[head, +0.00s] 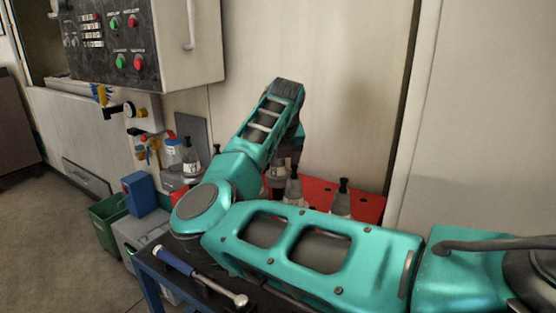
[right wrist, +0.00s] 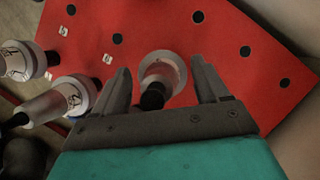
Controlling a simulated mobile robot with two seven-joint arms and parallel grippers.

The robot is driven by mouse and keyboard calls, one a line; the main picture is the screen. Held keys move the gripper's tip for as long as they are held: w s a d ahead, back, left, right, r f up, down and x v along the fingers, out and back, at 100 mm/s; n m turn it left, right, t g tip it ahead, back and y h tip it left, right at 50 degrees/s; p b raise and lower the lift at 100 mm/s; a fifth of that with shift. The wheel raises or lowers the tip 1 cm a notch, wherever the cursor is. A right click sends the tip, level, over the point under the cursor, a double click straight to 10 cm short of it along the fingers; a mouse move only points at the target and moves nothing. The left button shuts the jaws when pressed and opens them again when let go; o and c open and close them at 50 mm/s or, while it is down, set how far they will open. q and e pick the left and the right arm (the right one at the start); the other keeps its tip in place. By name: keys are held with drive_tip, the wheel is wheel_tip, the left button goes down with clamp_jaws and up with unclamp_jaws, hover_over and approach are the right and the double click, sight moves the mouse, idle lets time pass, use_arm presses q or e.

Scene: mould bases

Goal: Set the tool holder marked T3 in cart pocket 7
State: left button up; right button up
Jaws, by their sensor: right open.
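Several tool holders with dark tops, pale grey cones and light collars stand on the red cart top (head: 320,187). In the right wrist view, one holder (right wrist: 160,78) stands between the open fingers of my right gripper (right wrist: 161,68), with no clear contact. Its mark cannot be read. Two more holders, a far-left one (right wrist: 18,60) and a nearer one (right wrist: 62,98), show to the left; their marks are too unclear to read. In the head view my arm hides the right gripper's fingers and much of the cart. My left gripper is not in view.
A dark table with a blue-handled wrench (head: 175,260) is in front. A machine control panel (head: 115,40), blue box (head: 139,194) and green bin (head: 110,220) stand left.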

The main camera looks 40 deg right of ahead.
drive_tip(key=shift+r, duration=0.15)
drive_tip(key=shift+v, duration=0.95)
use_arm(q)
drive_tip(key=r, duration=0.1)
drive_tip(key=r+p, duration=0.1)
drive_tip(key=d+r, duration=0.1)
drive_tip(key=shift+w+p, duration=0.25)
drive_tip(key=shift+p, duration=0.05)
use_arm(e)
drive_tip(key=v, duration=1.1)
drive_tip(key=shift+w+a, duration=0.1)
